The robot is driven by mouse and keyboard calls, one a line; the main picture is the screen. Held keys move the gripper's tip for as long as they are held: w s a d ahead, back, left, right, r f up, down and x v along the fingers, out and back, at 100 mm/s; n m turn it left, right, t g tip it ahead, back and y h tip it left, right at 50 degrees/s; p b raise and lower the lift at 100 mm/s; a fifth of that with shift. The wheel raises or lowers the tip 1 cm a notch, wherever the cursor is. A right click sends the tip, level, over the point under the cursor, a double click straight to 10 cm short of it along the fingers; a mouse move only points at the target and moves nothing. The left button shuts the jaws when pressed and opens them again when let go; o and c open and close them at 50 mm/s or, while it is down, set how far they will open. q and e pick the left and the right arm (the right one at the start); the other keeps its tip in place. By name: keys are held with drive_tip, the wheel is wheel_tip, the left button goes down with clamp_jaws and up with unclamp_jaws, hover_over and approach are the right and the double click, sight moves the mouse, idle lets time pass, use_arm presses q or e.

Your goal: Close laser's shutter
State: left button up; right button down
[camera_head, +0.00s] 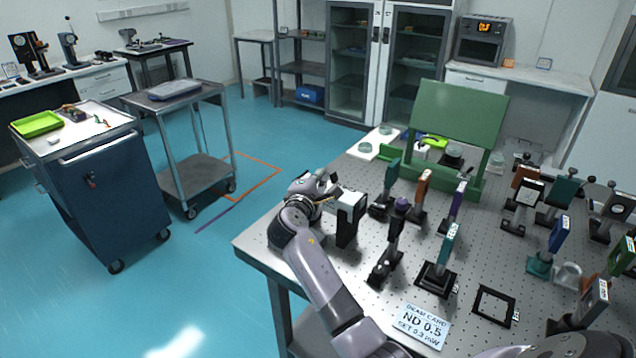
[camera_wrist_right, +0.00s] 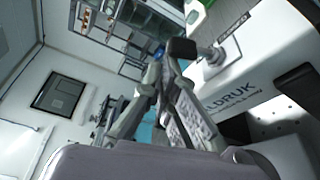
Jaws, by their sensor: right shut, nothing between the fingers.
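A white-topped box with a dark lower part (camera_head: 350,203), which looks like the laser, stands near the left edge of the optical table in the head view. A white housing with dark lettering (camera_wrist_right: 245,85) fills the right of the right wrist view. A small silver fitting (camera_wrist_right: 212,56) on its face may be the shutter; I cannot tell its position. My right gripper (camera_head: 326,191) is shut and empty, close beside the box's left side; touching or apart is unclear. Its fingers also show in the right wrist view (camera_wrist_right: 165,85). My left gripper is out of view.
Upright optic mounts (camera_head: 392,240) stand to the right of the box on the perforated table (camera_head: 395,310). A label card (camera_head: 422,326) lies near the front edge. A green panel (camera_head: 457,115) stands behind. Floor left of the table is clear up to the carts.

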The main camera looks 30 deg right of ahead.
drive_tip(key=m+b, duration=0.2)
drive_tip(key=b, duration=0.1)
drive_tip(key=s+m+t+h+b, duration=0.1)
drive_tip(key=m+b, duration=0.1)
drive_tip(key=s+m+b, duration=0.1)
drive_tip(key=b, duration=0.2)
drive_tip(key=shift+d+r+m+h+b, duration=0.3)
drive_tip(key=shift+d+r+m+b, duration=0.05)
drive_tip(key=shift+d+m, duration=0.05)
drive_tip(key=shift+r+p, duration=0.35)
drive_tip(key=shift+p, duration=0.15)
